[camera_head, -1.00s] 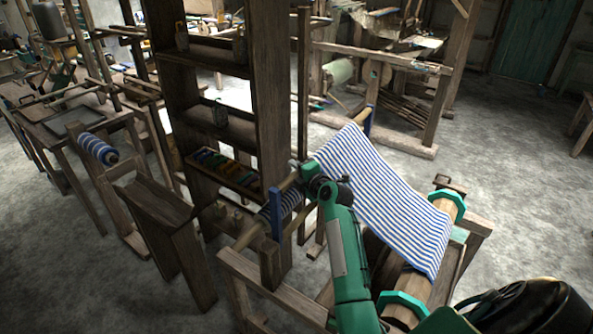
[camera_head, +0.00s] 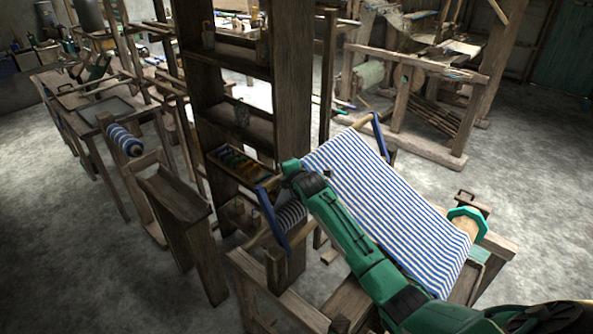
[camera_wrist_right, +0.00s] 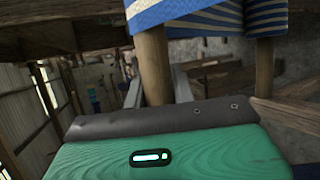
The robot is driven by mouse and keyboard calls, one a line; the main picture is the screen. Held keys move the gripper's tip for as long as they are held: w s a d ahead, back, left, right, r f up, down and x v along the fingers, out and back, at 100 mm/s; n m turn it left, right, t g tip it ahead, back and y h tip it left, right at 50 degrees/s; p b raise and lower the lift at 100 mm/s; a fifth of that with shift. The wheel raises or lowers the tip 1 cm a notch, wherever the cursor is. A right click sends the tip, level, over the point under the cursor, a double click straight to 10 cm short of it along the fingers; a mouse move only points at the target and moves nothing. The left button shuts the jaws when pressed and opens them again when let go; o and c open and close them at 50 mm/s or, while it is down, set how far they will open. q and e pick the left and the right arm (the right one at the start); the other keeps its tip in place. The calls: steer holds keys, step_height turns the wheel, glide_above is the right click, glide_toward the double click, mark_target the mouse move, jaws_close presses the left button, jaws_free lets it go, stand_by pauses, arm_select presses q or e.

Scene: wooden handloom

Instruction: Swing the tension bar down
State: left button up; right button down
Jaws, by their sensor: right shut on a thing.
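The tension bar is a round wooden bar whose far end (camera_head: 362,122) shows past the striped cloth in the head view. Blue levers stand at its near side (camera_head: 272,222) and far side (camera_head: 379,135), both tilted. Blue-and-white striped cloth (camera_head: 395,210) runs from the bar to the front roller. My right gripper (camera_head: 288,168) is at the near end of the bar, its fingertips mostly hidden by my arm. In the right wrist view, grey fingers (camera_wrist_right: 158,90) close around a round wooden bar (camera_wrist_right: 152,55) below the cloth (camera_wrist_right: 190,14). My left gripper is out of view.
A tall wooden shelf frame (camera_head: 290,80) stands just behind and left of the bar. The front roller has a teal flange (camera_head: 468,222). The loom's wooden frame (camera_head: 275,285) lies below my arm. Open floor (camera_head: 545,180) is at the right.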

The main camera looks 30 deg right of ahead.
steer(key=w+a+f+n+g+b, duration=0.1)
steer(key=w+a+f+g, duration=0.1)
steer(key=w+f, duration=0.3)
steer(key=shift+w+a+f+g+h, duration=0.35)
steer(key=shift+f+g, duration=0.35)
steer(key=shift+f, duration=0.95)
steer(key=shift+s+d, duration=0.15)
steer(key=c, duration=1.3)
jaws_free()
steer(key=shift+o, duration=0.7)
steer(key=shift+s+d+r, duration=0.1)
steer(key=shift+s+r, duration=0.05)
steer(key=shift+r, duration=0.15)
steer(key=shift+r, duration=0.25)
steer(key=b+v, duration=0.3)
steer(key=v, duration=1)
steer(key=shift+s, duration=0.25)
